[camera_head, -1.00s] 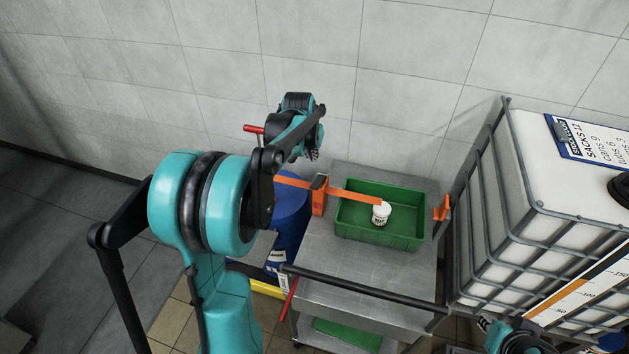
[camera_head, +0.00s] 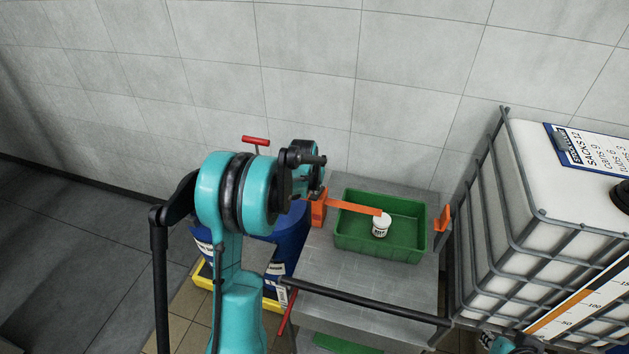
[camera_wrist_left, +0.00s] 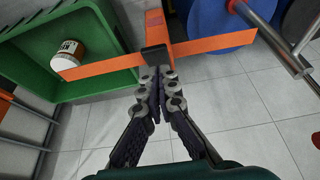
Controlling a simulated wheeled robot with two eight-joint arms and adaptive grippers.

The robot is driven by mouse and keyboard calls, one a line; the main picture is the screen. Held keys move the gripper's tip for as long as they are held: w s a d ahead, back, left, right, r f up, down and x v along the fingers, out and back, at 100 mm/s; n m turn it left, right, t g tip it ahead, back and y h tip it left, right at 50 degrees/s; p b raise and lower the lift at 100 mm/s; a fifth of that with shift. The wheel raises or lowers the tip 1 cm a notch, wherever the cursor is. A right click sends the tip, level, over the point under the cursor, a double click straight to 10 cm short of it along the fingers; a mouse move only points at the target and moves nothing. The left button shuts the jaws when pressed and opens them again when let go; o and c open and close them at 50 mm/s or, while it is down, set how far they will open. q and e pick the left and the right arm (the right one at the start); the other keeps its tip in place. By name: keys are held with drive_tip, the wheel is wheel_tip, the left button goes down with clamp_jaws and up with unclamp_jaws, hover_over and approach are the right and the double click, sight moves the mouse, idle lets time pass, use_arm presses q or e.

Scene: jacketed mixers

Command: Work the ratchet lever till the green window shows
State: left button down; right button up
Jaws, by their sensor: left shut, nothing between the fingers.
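My left gripper (camera_wrist_left: 158,72) is shut and empty. Its tips are right at the block's near end; I cannot tell whether they touch it. In the head view my left arm hides the fingers. No green window is visible.
A white tub (camera_head: 381,227) stands in the crate on a grey metal cart (camera_head: 345,270) with a dark push bar (camera_head: 365,303). Blue drums (camera_head: 290,240) and a red T-handle (camera_head: 256,141) are at left. A caged white tank (camera_head: 540,255) closes off the right.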

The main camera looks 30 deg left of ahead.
use_arm(q)
drive_tip(key=shift+f, duration=0.3)
drive_tip(key=shift+s, duration=0.1)
drive_tip(key=shift+s+d+f+b, duration=0.1)
drive_tip(key=shift+s+f+b, duration=0.05)
drive_tip(key=shift+f+b, duration=0.3)
drive_tip(key=f+t+b, duration=0.1)
drive_tip(key=b, duration=0.1)
drive_tip(key=s+f+t+b, duration=0.1)
drive_tip(key=f+t+b, duration=0.1)
drive_tip(key=b, duration=0.1)
drive_tip(key=s+f+t+y+b, duration=0.1)
drive_tip(key=b, duration=0.2)
drive_tip(key=shift+s+d+f, duration=0.1)
drive_tip(key=shift+d+f, duration=0.15)
drive_tip(key=shift+f, duration=0.05)
